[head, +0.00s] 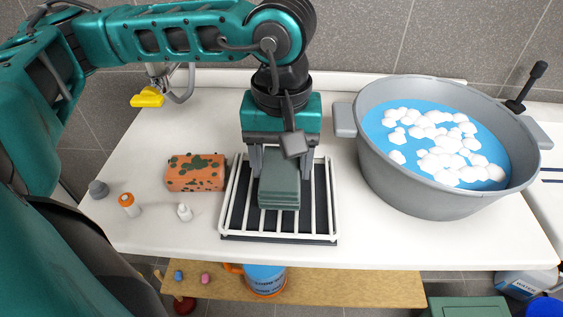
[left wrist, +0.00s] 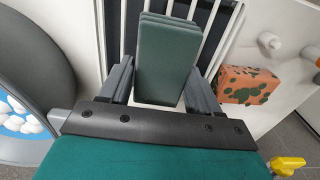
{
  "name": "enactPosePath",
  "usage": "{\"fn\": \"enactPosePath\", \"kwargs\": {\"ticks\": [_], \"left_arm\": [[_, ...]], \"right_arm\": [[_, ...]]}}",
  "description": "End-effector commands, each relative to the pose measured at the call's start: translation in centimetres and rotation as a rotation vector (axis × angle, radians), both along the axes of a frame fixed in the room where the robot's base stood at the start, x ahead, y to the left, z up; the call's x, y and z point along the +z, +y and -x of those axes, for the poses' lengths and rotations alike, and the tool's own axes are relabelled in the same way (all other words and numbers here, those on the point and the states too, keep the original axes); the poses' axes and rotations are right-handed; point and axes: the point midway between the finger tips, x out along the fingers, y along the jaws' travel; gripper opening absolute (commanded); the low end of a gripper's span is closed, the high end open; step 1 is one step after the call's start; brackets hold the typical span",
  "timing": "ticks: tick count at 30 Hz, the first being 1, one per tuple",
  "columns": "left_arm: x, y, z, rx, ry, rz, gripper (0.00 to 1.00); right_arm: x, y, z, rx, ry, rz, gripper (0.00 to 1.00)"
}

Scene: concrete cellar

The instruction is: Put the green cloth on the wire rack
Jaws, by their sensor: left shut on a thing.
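The green cloth (head: 279,193) is a folded, layered block. My left gripper (head: 281,170) points down with a finger on either side of the cloth and is shut on it. The cloth also shows between the fingers in the left wrist view (left wrist: 164,60). The white wire rack (head: 331,205), with a dark tray under its bars, lies on the white counter directly below the cloth. I cannot tell whether the cloth touches the bars. My right gripper is not in view.
A grey tub (head: 430,205) with blue water and white foam stands close at the right of the rack. An orange sponge (head: 193,180) with dark green spots lies just left of it. Small bottles (head: 130,204) and a yellow-handled tap (head: 148,97) are further left.

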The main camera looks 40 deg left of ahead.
Motion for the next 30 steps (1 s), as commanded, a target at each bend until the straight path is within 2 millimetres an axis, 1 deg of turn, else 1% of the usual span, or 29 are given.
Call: {"fn": "enactPosePath", "kwargs": {"ticks": [1, 3, 9, 14, 15, 21, 22, 23, 30], "left_arm": [[-0.50, 0.03, 0.03, 0.000, 0.001, -0.001, 0.38], [-0.74, 0.00, 0.01, 0.000, -0.001, 0.001, 0.38], [-0.71, 0.01, -0.01, 0.000, -0.001, 0.000, 0.38], [-1.31, 0.00, -0.01, 0.000, -0.001, 0.000, 0.38], [-1.08, 0.01, -0.02, 0.000, -0.001, 0.000, 0.66], [-1.03, 0.00, -0.02, 0.000, -0.001, 0.000, 0.85], [-1.03, 0.00, -0.02, 0.000, -0.001, 0.000, 0.88], [-1.03, 0.00, -0.02, 0.000, -0.001, 0.000, 0.88], [-0.90, 0.00, -0.02, 0.000, -0.001, 0.000, 0.88]], "right_arm": [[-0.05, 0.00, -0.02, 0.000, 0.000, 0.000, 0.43], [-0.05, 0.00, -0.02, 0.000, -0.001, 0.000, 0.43], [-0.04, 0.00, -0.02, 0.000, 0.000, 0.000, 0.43], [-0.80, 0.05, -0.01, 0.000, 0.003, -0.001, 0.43], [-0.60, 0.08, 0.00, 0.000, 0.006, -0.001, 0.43], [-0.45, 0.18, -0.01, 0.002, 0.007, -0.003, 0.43], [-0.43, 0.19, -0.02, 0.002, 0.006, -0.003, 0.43], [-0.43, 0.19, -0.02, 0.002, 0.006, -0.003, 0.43], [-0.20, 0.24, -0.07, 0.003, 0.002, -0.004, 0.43]]}}
